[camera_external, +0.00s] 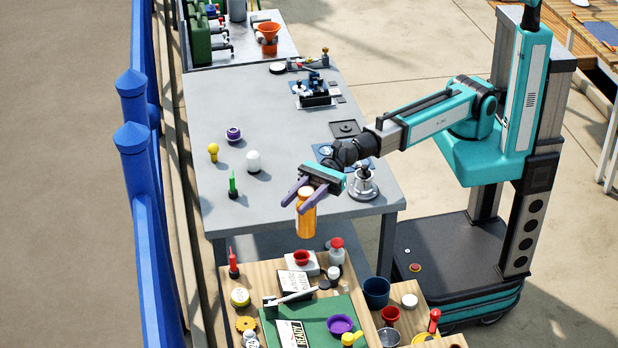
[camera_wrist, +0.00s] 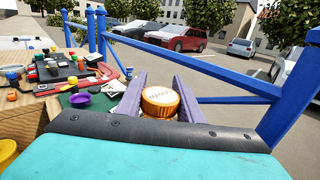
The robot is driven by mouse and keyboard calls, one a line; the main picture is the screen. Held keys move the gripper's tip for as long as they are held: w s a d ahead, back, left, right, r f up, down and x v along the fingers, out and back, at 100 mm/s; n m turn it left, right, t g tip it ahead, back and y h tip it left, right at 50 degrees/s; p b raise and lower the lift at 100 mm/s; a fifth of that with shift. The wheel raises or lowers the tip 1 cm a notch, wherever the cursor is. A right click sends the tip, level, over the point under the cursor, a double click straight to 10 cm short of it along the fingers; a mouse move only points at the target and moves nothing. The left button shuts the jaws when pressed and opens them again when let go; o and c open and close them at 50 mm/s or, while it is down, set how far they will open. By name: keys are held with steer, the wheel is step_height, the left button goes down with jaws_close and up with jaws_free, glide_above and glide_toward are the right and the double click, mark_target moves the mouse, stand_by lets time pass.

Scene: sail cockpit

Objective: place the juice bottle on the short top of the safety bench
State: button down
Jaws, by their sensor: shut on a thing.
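My gripper (camera_external: 306,197) has purple fingers shut on the orange juice bottle (camera_external: 306,221), which hangs roughly upright below them. In the wrist view the bottle (camera_wrist: 160,108) shows its ribbed orange cap with a pale top between the two fingers. In the outside view the bottle overlaps the near edge of the grey bench top (camera_external: 270,198), and its bottom is close to the gap before the wooden bench (camera_external: 374,333). I cannot tell its exact height or which bench is the safety bench.
The wooden bench holds a green mat (camera_external: 353,307), a purple bowl (camera_external: 340,323), a red bowl (camera_external: 302,257) and other small items. On the grey top stand a green bottle (camera_external: 232,184), a white jar (camera_external: 253,162) and a silver bell-shaped thing (camera_external: 363,185). A blue railing (camera_external: 146,229) runs along the left.

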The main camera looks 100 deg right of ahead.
steer(key=w+a+f, duration=0.1)
steer(key=w+a, duration=0.6)
steer(key=w, duration=0.6)
steer(key=shift+a+f+p, duration=0.2)
steer(key=shift+a+p, duration=0.1)
steer(key=shift+a, duration=0.1)
stand_by(0.4)
steer(key=shift+w+a+f+b, duration=0.1)
steer(key=shift+w+f+b, duration=0.1)
steer(key=shift+f, duration=0.7)
steer(key=shift+w+a+f+b, duration=0.1)
steer(key=shift+w+f+b, duration=0.1)
steer(key=shift+f, duration=0.85)
steer(key=c, duration=1.2)
jaws_free()
